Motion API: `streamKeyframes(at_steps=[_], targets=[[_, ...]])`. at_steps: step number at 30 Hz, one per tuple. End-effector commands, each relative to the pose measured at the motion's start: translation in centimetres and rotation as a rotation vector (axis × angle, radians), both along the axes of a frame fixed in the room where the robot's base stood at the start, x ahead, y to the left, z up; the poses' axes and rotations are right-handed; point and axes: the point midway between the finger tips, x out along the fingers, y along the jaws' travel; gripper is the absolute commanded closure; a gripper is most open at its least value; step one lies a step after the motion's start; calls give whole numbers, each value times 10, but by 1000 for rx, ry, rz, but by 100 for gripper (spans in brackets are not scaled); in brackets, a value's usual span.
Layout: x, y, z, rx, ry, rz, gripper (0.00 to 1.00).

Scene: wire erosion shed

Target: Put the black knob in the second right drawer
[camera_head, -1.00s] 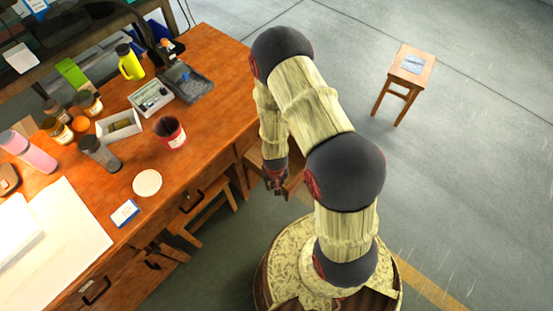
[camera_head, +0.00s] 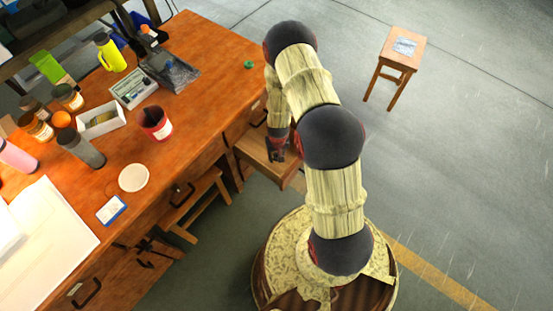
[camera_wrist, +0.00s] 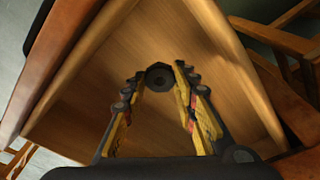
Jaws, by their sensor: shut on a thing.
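The black knob (camera_wrist: 159,76) shows in the wrist view as a dark, faceted piece with a round hollow in its middle. My gripper (camera_wrist: 158,80) is shut on it, with the knob at the fingertips. Below it is the bare wooden inside of an open drawer (camera_wrist: 125,125). In the head view my gripper (camera_head: 277,153) is above this pulled-out drawer (camera_head: 255,150) at the right end of the workbench. The knob cannot be made out in the head view. I cannot tell the height of the knob above the drawer floor.
The orange-brown workbench (camera_head: 185,120) holds several jars, a red cup (camera_head: 156,122), a white disc (camera_head: 134,178) and a small green thing (camera_head: 249,64). A wooden stool (camera_head: 175,215) is under the bench. Another stool (camera_head: 404,50) stands apart on open floor at the back right.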

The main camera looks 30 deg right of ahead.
Motion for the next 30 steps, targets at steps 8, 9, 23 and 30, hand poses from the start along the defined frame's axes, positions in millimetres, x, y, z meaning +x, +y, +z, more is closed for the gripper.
streamKeyframes(at_steps=[8,9,23,30], targets=[[-2,1,-27,1,2,-1,95],[-1,1,-26,1,2,-1,95],[-2,1,-28,1,3,0,61],[-2,1,-28,1,3,0,53]])
